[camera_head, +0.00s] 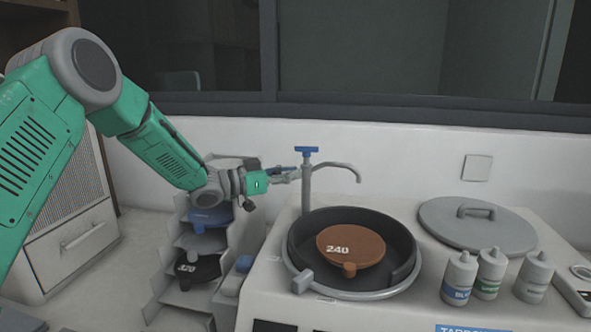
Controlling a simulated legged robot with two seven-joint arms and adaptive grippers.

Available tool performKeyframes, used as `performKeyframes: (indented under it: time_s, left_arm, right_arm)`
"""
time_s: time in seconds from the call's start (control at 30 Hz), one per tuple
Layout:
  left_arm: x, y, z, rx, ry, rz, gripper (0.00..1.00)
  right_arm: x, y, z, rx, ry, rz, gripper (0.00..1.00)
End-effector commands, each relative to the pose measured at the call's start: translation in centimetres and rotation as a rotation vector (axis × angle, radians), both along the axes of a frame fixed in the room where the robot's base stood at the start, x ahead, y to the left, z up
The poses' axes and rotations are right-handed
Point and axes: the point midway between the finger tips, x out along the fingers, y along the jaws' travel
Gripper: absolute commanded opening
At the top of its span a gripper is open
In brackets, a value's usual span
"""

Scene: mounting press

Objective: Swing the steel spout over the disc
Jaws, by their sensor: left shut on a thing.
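The steel spout (338,165) is a curved tube on an upright post (306,186) with a blue cross handle on top. Its tip points right and stands above the back rim of the black bowl (297,240). The brown disc (366,244), marked 240, lies in the bowl. My left gripper (285,175) reaches in from the left beside the post. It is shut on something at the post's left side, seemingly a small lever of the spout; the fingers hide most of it. My right gripper is not in view.
A grey lid (478,232) with a handle lies right of the bowl. Several bottles (490,272) stand at the front right. A rack (170,262) with discs, one marked 320, stands below my left gripper. A white wall (420,155) is behind.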

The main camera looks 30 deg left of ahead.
Motion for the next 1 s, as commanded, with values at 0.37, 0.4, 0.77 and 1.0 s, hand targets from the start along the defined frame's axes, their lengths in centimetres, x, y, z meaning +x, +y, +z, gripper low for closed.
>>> performKeyframes:
  time_s: [0.37,0.4,0.77,1.0]
  left_arm:
    - [0.5,0.69,0.1,0.003,-0.004,-0.234,0.0]
    - [0.53,0.69,0.15,0.002,-0.004,-0.25,0.0]
    - [0.58,0.75,0.24,-0.002,-0.006,-0.311,0.0]
    - [0.6,0.73,0.31,-0.002,-0.007,-0.312,0.0]
  right_arm:
    - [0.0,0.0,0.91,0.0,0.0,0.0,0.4]
    - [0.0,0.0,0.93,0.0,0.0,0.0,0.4]
    - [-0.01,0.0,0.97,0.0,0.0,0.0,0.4]
    - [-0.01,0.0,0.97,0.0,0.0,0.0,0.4]
